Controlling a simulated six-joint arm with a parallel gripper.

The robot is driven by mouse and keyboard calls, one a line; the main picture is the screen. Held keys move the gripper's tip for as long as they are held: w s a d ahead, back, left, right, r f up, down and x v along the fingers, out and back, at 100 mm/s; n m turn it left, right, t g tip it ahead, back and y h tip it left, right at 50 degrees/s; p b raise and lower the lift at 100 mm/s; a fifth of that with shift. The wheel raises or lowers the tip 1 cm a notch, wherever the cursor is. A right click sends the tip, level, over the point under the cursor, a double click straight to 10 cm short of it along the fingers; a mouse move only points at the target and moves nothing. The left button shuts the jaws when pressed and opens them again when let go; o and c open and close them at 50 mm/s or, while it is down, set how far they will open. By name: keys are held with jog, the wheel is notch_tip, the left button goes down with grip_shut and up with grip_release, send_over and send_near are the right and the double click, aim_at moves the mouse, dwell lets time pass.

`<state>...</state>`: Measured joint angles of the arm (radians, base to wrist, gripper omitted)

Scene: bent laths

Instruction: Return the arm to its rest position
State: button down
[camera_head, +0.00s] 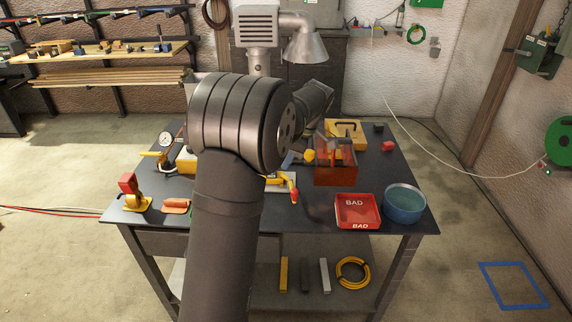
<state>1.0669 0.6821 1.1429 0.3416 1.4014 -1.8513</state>
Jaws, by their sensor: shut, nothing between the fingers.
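My dark grey arm fills the middle of the view, with its large rounded joint in front of the bench. A shorter link of it reaches away behind the joint to the right. I cannot make out my gripper; the arm hides that area. The dark workbench (325,212) stands behind the arm, and its middle left part is covered. A yellow toggle clamp with a red tip (294,194) sits on a pale plate just right of the arm. I cannot see any lath in it.
A red BAD tray (357,211), a blue round bowl (404,203), an orange-brown toolbox (336,174) and a yellow case (345,130) stand on the right. A red-and-yellow clamp (131,192) and a dial gauge (166,139) are left.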

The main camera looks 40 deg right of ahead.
jog(key=shift+f, duration=0.1)
dwell(0.4)
jog(key=w+a+f+m+h, duration=0.1)
jog(key=w+f+m, duration=0.1)
jog(key=f+m, duration=0.1)
jog(key=w+a+f+m+t, duration=0.1)
jog(key=w+f+m, duration=0.1)
jog(key=f, duration=0.4)
jog(key=shift+w+a+f+m+h, duration=0.2)
jog(key=shift+w+f+m+h, duration=0.05)
jog(key=shift+w+m+h, duration=0.2)
dwell(0.5)
